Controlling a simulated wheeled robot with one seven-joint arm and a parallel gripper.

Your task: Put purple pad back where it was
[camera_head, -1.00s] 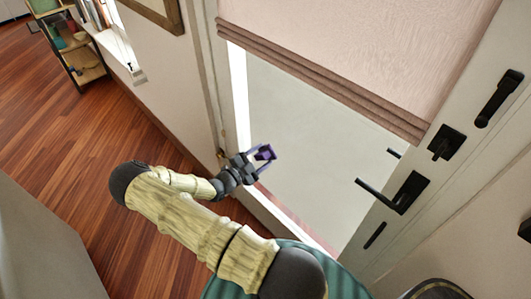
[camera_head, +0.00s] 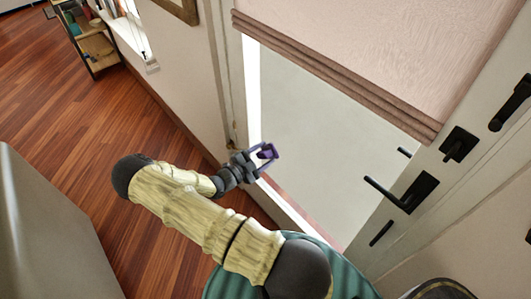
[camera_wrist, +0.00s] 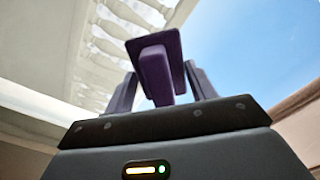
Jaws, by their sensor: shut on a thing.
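The purple pad (camera_head: 265,153) is held between the fingers of my gripper (camera_head: 267,155), in front of the glass door. In the wrist view the pad (camera_wrist: 157,60) shows as a flat dark purple plate with a thick block on its near side. My gripper (camera_wrist: 160,85) has one finger on each side of it and is shut on it. No place where the pad was before can be made out in these views.
A door with black handles (camera_head: 405,192) and a pink blind (camera_head: 340,50) stands close on the right. A wall runs along its left side. A small shelf (camera_head: 92,45) stands at the far left. Wooden floor (camera_head: 60,120) between is clear. A grey surface (camera_head: 40,230) is at lower left.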

